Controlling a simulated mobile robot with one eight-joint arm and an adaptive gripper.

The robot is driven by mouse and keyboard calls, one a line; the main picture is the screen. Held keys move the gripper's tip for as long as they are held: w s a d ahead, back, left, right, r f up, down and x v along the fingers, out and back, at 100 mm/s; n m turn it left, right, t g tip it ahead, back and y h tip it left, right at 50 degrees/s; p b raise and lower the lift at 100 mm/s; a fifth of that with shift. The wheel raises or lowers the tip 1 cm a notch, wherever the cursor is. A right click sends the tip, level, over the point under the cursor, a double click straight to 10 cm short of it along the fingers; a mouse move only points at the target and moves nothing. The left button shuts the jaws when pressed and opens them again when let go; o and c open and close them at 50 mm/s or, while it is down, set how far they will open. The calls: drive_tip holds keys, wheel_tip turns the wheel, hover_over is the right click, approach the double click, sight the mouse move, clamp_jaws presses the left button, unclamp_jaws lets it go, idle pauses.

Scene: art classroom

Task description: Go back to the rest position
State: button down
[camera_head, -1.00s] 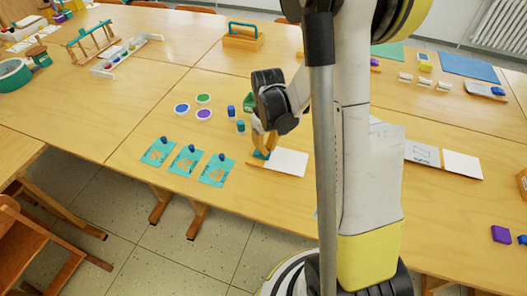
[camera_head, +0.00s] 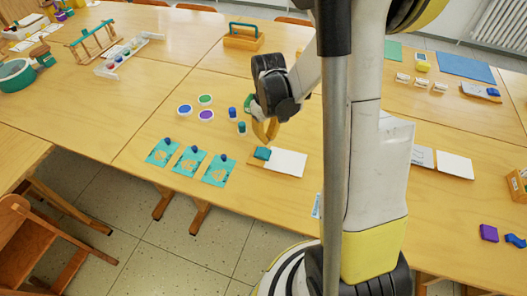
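My gripper (camera_head: 265,134) hangs over the near part of the table, with its ochre finger pointing down. Its fingers overlap in this view, so I cannot tell how far apart they are. A small teal block (camera_head: 262,153) lies just below and apart from the gripper, at the left end of a white sheet (camera_head: 289,163) with a wooden strip along its left side. Nothing visible hangs from the gripper.
Left of the gripper are three teal cards (camera_head: 190,164) with dark blue pieces, coloured discs (camera_head: 205,99) and small blue and green pieces (camera_head: 232,112). A wooden carrier (camera_head: 242,40) stands behind. A chair (camera_head: 40,245) is at lower left.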

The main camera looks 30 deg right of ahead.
drive_tip(key=s+a+r+t, duration=0.2)
drive_tip(key=s+a+r, duration=0.1)
drive_tip(key=r, duration=0.3)
drive_tip(key=s+a+r+m+t, duration=0.1)
drive_tip(key=s+a+r+t, duration=0.1)
drive_tip(key=s+a+r, duration=0.2)
drive_tip(key=s+a+r+t, duration=0.3)
drive_tip(key=a+r, duration=0.3)
drive_tip(key=r, duration=0.2)
drive_tip(key=shift+s+a+r+m, duration=0.25)
drive_tip(key=shift+s+r+m, duration=0.05)
drive_tip(key=shift+s, duration=0.1)
idle(0.5)
